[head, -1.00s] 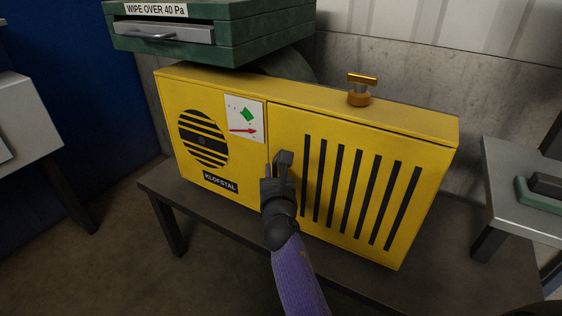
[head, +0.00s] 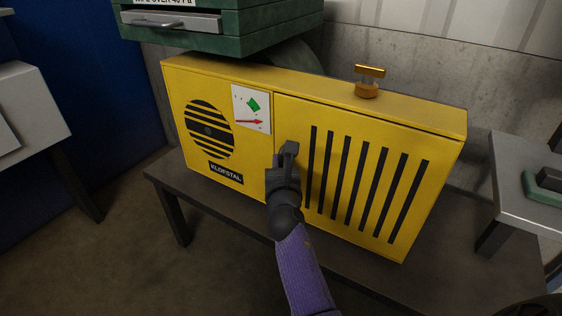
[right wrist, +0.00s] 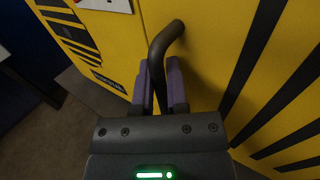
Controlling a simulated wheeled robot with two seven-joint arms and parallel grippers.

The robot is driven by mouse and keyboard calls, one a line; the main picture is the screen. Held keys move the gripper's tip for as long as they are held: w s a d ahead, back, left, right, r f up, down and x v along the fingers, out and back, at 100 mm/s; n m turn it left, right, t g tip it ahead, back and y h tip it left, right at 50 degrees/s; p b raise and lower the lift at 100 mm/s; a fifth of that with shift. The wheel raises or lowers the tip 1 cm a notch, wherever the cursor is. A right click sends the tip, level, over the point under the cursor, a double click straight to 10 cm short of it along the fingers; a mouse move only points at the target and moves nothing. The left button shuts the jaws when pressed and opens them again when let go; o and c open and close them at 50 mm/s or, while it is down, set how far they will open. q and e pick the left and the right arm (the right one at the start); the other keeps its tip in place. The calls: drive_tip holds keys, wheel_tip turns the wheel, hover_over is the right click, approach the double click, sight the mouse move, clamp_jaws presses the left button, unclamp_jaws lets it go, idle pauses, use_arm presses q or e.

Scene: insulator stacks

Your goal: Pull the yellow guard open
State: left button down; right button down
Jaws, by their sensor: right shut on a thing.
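The yellow guard (head: 400,190) is the slotted right-hand door panel of a yellow cabinet. It looks closed, its edge flush with the left part of the front. A dark bent bar handle (head: 290,150) stands near the guard's left edge; it also shows in the right wrist view (right wrist: 165,42). My right gripper (head: 282,163) is at this handle, its fingers shut around the bar. In the right wrist view the two purple-grey finger pads (right wrist: 160,85) sit on either side of the bar. My left gripper is not in view.
The cabinet stands on a dark bench (head: 165,180). A gold T-shaped knob (head: 368,88) sits on its top. A green drawer unit (head: 260,30) stands behind at upper left. A grey table (head: 520,195) is at right, a white unit (head: 35,110) at left. Floor in front is clear.

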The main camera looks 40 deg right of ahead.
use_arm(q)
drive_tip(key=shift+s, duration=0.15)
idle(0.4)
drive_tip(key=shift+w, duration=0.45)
use_arm(e)
drive_tip(key=shift+a, duration=0.1)
